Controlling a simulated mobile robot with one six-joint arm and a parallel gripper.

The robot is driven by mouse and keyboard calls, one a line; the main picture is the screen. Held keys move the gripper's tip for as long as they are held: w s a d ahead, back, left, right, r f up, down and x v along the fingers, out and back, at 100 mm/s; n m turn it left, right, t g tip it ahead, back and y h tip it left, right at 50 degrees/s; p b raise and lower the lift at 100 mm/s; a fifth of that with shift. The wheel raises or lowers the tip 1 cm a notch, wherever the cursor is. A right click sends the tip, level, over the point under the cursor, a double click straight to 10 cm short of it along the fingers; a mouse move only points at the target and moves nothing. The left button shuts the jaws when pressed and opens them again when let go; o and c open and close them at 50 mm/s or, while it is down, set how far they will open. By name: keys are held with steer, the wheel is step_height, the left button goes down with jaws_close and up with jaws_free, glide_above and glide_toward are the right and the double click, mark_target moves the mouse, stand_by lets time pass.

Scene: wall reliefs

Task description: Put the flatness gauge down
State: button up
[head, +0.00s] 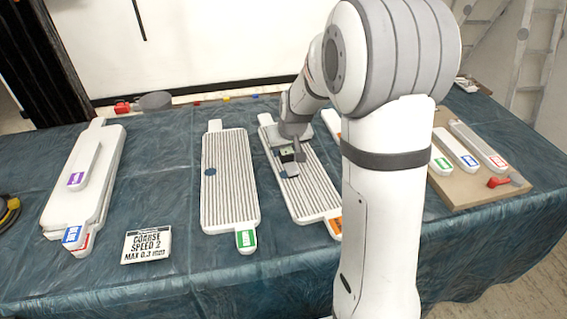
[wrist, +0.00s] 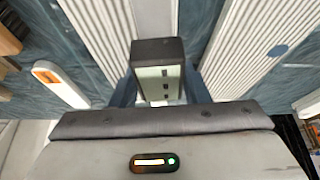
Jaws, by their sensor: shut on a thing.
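The flatness gauge (wrist: 157,72) is a small block with a dark grey top and a pale face with dark marks. My gripper (wrist: 161,92) is shut on it, with a blue-grey finger on each side. In the head view my gripper (head: 289,158) is over the ridged white panel with an orange label (head: 318,198). The gauge is small and partly hidden by my gripper there. I cannot tell whether it touches the panel.
A second ridged panel (head: 229,185) with a green label lies to the left. A sign (head: 147,245) reads "COARSE SPEED 2 MAX 0.3 mm". A stack of white plates (head: 107,145) is at far left. A brown board (head: 450,190) holds labelled plates at right. Bare blue cloth (head: 180,190) lies between.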

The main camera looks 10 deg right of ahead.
steer(key=shift+f, duration=2.75)
steer(key=shift+f, duration=0.1)
steer(key=shift+f+b, duration=0.15)
steer(key=shift+b, duration=0.2)
steer(key=o, duration=1.1)
steer(key=shift+o, duration=0.2)
